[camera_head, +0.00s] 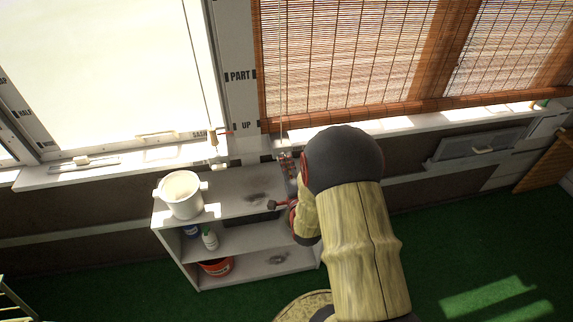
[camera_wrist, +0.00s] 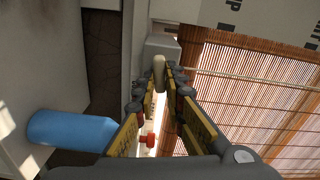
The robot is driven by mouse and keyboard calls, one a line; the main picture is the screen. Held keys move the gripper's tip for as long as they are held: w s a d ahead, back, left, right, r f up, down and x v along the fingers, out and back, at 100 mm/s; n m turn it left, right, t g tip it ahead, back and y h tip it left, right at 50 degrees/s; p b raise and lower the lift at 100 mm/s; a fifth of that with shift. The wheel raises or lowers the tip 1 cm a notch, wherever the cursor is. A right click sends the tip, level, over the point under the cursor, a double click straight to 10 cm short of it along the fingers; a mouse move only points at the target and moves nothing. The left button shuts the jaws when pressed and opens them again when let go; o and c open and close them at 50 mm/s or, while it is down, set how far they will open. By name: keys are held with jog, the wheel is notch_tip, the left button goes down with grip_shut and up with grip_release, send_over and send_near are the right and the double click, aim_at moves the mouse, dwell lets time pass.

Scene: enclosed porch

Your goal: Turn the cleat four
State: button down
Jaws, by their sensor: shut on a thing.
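A beige, rounded cleat (camera_wrist: 159,66) sticks out from a grey block (camera_wrist: 162,46) in the wrist view. My gripper (camera_wrist: 160,82) is shut on it, with the fingertips on either side of the cleat. The cleat stands roughly lengthwise between the fingers. In the head view my arm covers most of the gripper and the cleat; part of the gripper shows beside the sill at the blind's lower left corner. No number is readable on the cleat.
A white shelf unit (camera_head: 238,190) with a white pot (camera_head: 181,194) stands left of my arm. Above are a bamboo blind (camera_head: 340,60) with a cord and a bright window (camera_head: 100,75). A blue cylinder (camera_wrist: 72,130) lies left of my fingers. Green floor is open at right.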

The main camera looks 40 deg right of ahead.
jog(key=shift+f+m+b, duration=0.1)
jog(key=shift+m+b, duration=0.2)
jog(key=shift+m, duration=0.7)
jog(key=c, duration=1.8)
grip_release()
jog(key=shift+c, duration=0.2)
jog(key=v, duration=1.2)
